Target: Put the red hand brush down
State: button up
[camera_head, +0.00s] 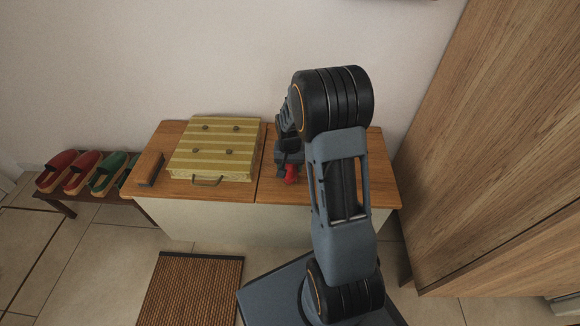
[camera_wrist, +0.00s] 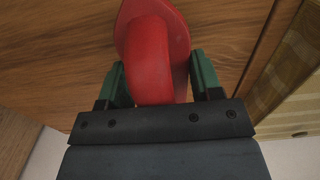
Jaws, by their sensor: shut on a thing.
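The red hand brush (camera_wrist: 153,55) is between the two green fingers of my gripper (camera_wrist: 158,82) in the wrist view, over a brown wooden surface. My gripper is shut on it. In the head view a small red part of the brush (camera_head: 291,173) shows below my gripper, over the right half of the wooden cabinet top (camera_head: 320,190). My arm hides much of the gripper there. I cannot tell whether the brush touches the wood. Its bristles are not visible.
Red and green slippers (camera_head: 80,172) stand on a low rack at left. A tall wooden cupboard (camera_head: 490,150) is at right. A woven mat (camera_head: 190,290) lies on the floor.

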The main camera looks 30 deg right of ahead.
jog(key=shift+f, duration=0.1)
jog(key=o, duration=1.1)
notch_tip(320, 180, up, 12)
jog(key=p, duration=0.5)
jog(key=shift+f, duration=0.2)
jog(key=s+a+r+n+t, duration=0.1)
jog(key=s+a+r+n, duration=0.1)
jog(key=s, duration=0.3)
jog(key=s+a+r+n+t, duration=0.1)
jog(key=s+a+r+n, duration=0.1)
jog(key=s+a+r, duration=0.2)
jog(key=s+a+r+n, duration=0.1)
jog(key=s+a+r, duration=0.2)
jog(key=s, duration=0.4)
jog(key=shift+a+r+n+t, duration=0.2)
jog(key=shift+r+n+t, duration=0.2)
jog(key=shift+r, duration=0.35)
